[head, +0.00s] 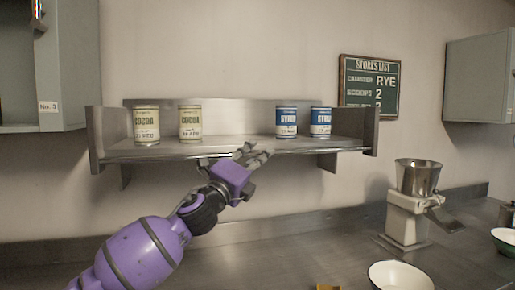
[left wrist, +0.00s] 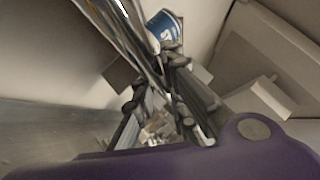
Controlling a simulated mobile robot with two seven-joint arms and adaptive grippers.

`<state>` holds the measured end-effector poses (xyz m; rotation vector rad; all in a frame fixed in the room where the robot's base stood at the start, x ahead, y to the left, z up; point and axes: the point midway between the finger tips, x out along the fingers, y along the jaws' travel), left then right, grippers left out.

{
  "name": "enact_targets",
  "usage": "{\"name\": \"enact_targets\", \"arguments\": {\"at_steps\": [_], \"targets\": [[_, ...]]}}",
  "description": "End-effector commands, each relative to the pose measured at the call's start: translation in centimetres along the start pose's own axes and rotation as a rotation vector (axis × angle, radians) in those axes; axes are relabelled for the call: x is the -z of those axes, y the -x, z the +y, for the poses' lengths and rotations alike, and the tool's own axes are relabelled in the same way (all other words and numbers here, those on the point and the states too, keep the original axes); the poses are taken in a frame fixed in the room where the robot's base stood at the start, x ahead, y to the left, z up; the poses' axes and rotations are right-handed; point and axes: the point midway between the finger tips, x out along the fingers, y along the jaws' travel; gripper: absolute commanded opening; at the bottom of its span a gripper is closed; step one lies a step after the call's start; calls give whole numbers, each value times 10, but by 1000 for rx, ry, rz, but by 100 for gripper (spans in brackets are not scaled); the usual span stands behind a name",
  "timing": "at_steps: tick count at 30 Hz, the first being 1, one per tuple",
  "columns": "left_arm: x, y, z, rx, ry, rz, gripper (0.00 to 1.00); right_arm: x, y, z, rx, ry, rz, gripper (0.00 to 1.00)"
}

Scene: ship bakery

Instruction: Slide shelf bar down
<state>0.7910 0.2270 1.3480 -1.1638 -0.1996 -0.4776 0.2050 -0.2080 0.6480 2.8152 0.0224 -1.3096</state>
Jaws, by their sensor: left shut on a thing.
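The shelf bar (head: 325,151) is a thin metal rail along the front edge of a steel wall shelf (head: 230,147). My left gripper (head: 257,152) reaches up from below to the bar near its middle and is shut on it. In the left wrist view the bar (left wrist: 135,35) runs from the top down between the fingers (left wrist: 155,85); the exact contact is partly hidden. My right gripper is not in view.
Two cocoa tins (head: 146,125) stand left on the shelf and two blue tins (head: 287,121) right of the gripper. Below, the counter holds a grinder (head: 405,215) and a white bowl (head: 400,276). A green board (head: 369,86) hangs behind.

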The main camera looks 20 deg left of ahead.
Motion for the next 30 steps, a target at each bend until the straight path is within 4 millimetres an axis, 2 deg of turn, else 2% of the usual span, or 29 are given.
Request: {"name": "enact_targets", "arguments": {"at_steps": [5, 6, 10, 22, 26, 30], "targets": [[0, 0, -1, 0, -4, 0, 0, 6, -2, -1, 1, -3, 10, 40], [-1, 0, -1, 0, -4, 0, 14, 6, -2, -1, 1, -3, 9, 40], [-1, 0, -1, 1, -3, 0, 31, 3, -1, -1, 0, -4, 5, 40], [-1, 5, -1, -1, -2, -1, 31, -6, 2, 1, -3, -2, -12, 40], [0, 23, 0, -2, -3, 1, 31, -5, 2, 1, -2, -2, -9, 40], [0, 53, 0, -2, -3, 1, 31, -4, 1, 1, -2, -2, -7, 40]]}}
